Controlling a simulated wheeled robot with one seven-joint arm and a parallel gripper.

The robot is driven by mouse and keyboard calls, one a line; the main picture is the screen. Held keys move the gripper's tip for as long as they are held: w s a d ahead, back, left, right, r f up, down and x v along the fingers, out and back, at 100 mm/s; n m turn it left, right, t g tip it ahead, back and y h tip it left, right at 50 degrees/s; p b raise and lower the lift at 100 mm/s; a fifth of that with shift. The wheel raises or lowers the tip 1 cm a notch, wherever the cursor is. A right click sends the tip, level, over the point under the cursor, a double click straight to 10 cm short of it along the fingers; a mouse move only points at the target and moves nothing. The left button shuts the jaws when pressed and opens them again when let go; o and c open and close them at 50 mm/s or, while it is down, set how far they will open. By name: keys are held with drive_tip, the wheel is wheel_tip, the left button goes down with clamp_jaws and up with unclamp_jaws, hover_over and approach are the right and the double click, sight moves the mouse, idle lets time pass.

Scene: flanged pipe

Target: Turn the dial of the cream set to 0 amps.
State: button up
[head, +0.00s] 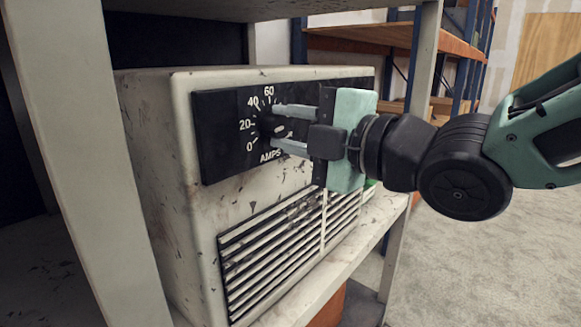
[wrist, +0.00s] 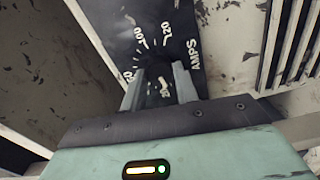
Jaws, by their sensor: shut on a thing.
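The cream set (head: 190,235) stands on a shelf, with a black panel (head: 215,130) on its front. The panel has a white scale with 0, 20, 40 and 60 and the word AMPS in the head view. The wrist view shows 100, 120 and AMPS on the panel (wrist: 185,18). My gripper (head: 274,127) reaches in from the right, its two grey fingers shut on the dark dial (head: 281,130), one above and one below it. In the wrist view the fingers (wrist: 159,72) stand on either side of the dial. The dial is partly hidden, and I cannot tell its reading.
A slatted vent (head: 285,250) is below the panel. A pale shelf post (head: 85,150) stands at the left and another (head: 425,60) behind my gripper. Blue and orange racks (head: 375,40) are at the back. Open floor (head: 490,260) lies at the right.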

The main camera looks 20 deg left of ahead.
drive_tip(key=n+b, duration=0.1)
drive_tip(key=b, duration=0.1)
drive_tip(key=n+b, duration=0.2)
drive_tip(key=b, duration=0.1)
drive_tip(key=shift+f, duration=0.25)
drive_tip(key=shift+r+n+b, duration=0.1)
drive_tip(key=shift+n+b, duration=0.45)
drive_tip(key=shift+n, duration=0.05)
drive_tip(key=shift+r, duration=0.1)
drive_tip(key=o, duration=1)
drive_tip(key=shift+d, duration=0.1)
